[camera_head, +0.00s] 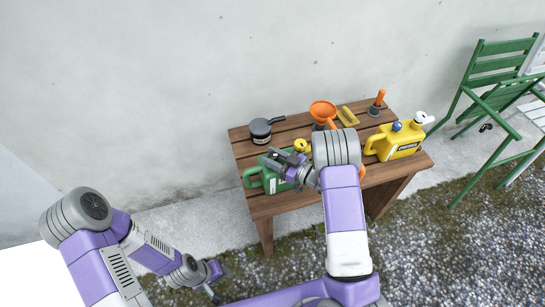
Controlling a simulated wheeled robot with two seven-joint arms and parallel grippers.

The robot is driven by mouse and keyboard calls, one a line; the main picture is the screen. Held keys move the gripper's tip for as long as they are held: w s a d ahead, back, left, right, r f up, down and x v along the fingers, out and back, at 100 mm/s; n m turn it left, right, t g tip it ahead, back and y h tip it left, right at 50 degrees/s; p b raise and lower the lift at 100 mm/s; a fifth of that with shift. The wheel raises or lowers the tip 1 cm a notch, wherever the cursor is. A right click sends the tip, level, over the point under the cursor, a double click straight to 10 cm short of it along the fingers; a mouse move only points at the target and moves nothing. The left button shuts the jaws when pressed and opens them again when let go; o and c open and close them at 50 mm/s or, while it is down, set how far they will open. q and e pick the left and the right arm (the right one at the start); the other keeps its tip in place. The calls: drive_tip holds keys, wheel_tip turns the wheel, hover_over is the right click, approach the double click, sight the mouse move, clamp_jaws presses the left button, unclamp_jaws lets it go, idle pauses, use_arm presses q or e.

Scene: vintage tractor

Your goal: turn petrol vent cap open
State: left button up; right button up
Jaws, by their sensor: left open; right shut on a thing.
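A green can (271,182) with a pale label stands on the wooden table's left part. A yellow cap (300,145) shows at its top, behind my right gripper. My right gripper (283,163) reaches over the green can's top and is shut on a small part there, seemingly the vent cap, which the fingers hide. Whether that cap is turned cannot be seen. A yellow can (399,144) with a blue cap (397,126) and a white-tipped spout stands at the table's right end. The can labels are too small to read. My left gripper (217,284) is open, low, and away from the table.
The wooden table (262,208) also carries a dark round pot (261,131), an orange funnel (322,111), a yellow brush-like thing (348,117) and an orange-handled tool (378,101). A wall is behind; gravel is in front.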

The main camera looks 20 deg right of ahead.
drive_tip(key=o, duration=1)
drive_tip(key=shift+a, duration=0.1)
drive_tip(key=p+v, duration=0.1)
drive_tip(key=v, duration=0.5)
drive_tip(key=shift+s+d+r+p, duration=0.1)
drive_tip(key=shift+s+d+p, duration=0.1)
drive_tip(key=shift+d+p, duration=0.1)
drive_tip(key=shift+s+d, duration=0.25)
drive_tip(key=shift+s, duration=0.1)
